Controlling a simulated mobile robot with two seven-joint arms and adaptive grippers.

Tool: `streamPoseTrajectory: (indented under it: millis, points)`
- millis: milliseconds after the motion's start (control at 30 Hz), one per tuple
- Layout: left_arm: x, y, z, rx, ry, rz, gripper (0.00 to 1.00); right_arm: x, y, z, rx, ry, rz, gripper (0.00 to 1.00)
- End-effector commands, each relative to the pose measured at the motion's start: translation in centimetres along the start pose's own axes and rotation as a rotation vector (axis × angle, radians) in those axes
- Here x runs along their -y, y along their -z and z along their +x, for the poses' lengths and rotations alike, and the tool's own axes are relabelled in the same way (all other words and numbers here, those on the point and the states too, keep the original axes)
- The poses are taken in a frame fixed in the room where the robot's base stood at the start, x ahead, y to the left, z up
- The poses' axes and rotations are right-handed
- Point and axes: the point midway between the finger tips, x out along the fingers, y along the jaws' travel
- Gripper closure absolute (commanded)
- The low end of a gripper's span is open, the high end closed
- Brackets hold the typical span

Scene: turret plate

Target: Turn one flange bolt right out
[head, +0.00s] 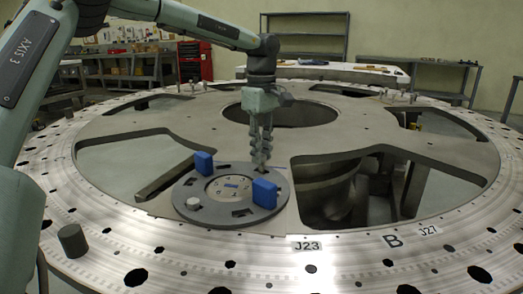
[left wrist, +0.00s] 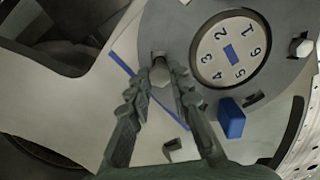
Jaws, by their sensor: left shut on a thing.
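The flange (head: 215,216) is a dark grey ring lying on the large metal turret plate (head: 200,130). It surrounds a pale disc (left wrist: 213,52) with numbers and a blue rectangle. My left gripper (head: 260,166) points down at the flange's far right edge. In the left wrist view, its fingers (left wrist: 166,76) are shut on a hex-headed flange bolt (left wrist: 160,74), whose sides they partly hide. A second silver bolt (head: 193,203) sits on the near left of the ring; it also shows in the left wrist view (left wrist: 301,47). My right gripper is not in view.
Two upright blue blocks (head: 204,161) (head: 265,193) stand on the flange, near the bolts. A dark cylinder (head: 72,240) stands at the plate's left rim. Large cutouts (head: 340,190) open beside the flange. Shelves (head: 305,40) and a red tool cabinet (head: 195,62) stand behind.

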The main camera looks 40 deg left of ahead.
Motion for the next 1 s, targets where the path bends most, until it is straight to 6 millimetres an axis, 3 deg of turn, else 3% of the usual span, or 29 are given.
streamPoseTrajectory:
  millis: [467, 1000]
  points:
    - [0.0, 0.0, -2.5, 0.000, -0.001, 0.005, 1.00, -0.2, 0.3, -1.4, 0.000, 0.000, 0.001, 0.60]
    - [-0.1, 0.0, -5.6, -0.001, -0.002, 0.005, 1.00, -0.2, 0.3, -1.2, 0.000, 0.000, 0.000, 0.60]
